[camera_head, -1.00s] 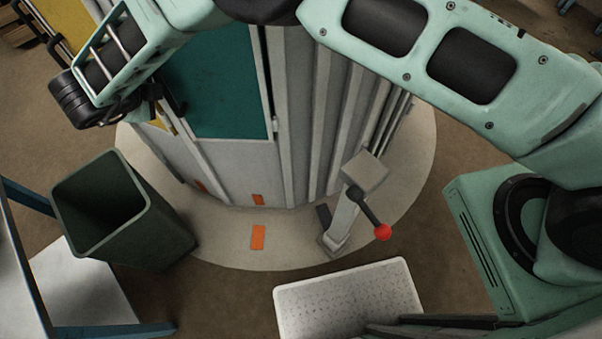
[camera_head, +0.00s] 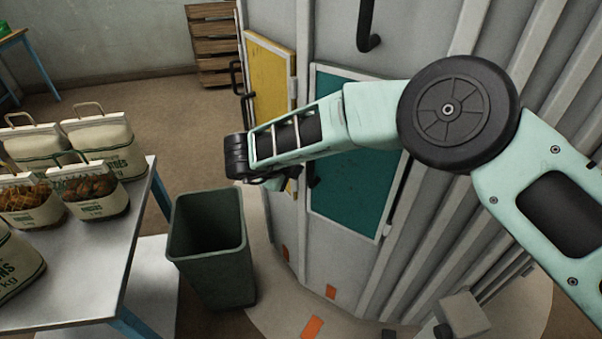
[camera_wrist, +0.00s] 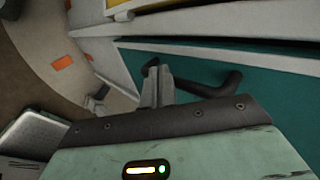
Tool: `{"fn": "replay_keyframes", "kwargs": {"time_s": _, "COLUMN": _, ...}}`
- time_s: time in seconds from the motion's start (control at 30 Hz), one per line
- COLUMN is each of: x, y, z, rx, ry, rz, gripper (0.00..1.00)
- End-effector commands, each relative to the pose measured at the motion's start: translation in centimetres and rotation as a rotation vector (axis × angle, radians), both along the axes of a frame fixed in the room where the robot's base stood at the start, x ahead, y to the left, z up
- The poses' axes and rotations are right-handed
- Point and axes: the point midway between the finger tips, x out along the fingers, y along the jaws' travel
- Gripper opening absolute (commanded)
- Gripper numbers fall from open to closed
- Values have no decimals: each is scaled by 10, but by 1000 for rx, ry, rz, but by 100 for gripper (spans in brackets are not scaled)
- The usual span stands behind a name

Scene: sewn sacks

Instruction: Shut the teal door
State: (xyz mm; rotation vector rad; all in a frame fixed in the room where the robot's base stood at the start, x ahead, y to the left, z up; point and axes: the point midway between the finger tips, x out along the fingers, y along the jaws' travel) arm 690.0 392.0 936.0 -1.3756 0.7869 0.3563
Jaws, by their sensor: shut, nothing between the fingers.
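The teal door (camera_head: 352,205) is a panel in a light frame on the grey cabinet, with hinges at its right edge in the head view. My forearm covers its upper part. I cannot tell how far it stands from its frame. Its dark handle (camera_head: 313,172) is at its left side. My gripper (camera_head: 272,183) is shut and empty, just left of that handle. In the wrist view the teal panel (camera_wrist: 275,98) fills the right side. The handle (camera_wrist: 215,86) lies right of my shut fingertips (camera_wrist: 153,75), very close; contact is unclear.
A yellow door (camera_head: 270,85) with dark handles is left of the teal one. A dark green bin (camera_head: 212,250) stands on the floor below my gripper. A metal table (camera_head: 95,260) with several sacks is at the left. A grey post (camera_head: 465,315) stands at the lower right.

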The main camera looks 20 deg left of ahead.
Motion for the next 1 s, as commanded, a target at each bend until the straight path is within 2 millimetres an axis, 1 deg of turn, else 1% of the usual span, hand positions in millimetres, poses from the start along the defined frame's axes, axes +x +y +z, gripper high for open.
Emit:
{"fn": "replay_keyframes", "kwargs": {"time_s": 0.03, "x": -6, "y": 3, "z": 5, "rx": 5, "ry": -1, "rz": 2, "gripper": 0}}
{"fn": "replay_keyframes", "kwargs": {"time_s": 0.4, "x": -49, "y": 15, "z": 45, "rx": 4, "ry": -2, "rz": 4, "gripper": 0}}
{"fn": "replay_keyframes", "kwargs": {"time_s": 0.6, "x": -64, "y": 19, "z": 60, "rx": 4, "ry": 0, "rz": 2, "gripper": 0}}
{"fn": "replay_keyframes", "kwargs": {"time_s": 0.77, "x": -67, "y": 19, "z": 63, "rx": 2, "ry": 0, "rz": 2, "gripper": 0}}
{"fn": "replay_keyframes", "kwargs": {"time_s": 0.83, "x": -65, "y": 20, "z": 68, "rx": 7, "ry": -7, "rz": 19, "gripper": 0}}
{"fn": "replay_keyframes", "kwargs": {"time_s": 0.87, "x": -63, "y": 22, "z": 72, "rx": 13, "ry": -16, "rz": 39, "gripper": 0}}
{"fn": "replay_keyframes", "kwargs": {"time_s": 0.93, "x": -55, "y": 28, "z": 89, "rx": 32, "ry": -53, "rz": 123, "gripper": 0}}
{"fn": "replay_keyframes", "kwargs": {"time_s": 0.97, "x": -52, "y": 31, "z": 99, "rx": 38, "ry": -74, "rz": 176, "gripper": 0}}
{"fn": "replay_keyframes", "kwargs": {"time_s": 1.0, "x": -47, "y": 35, "z": 115, "rx": 47, "ry": -107, "rz": 262, "gripper": 0}}
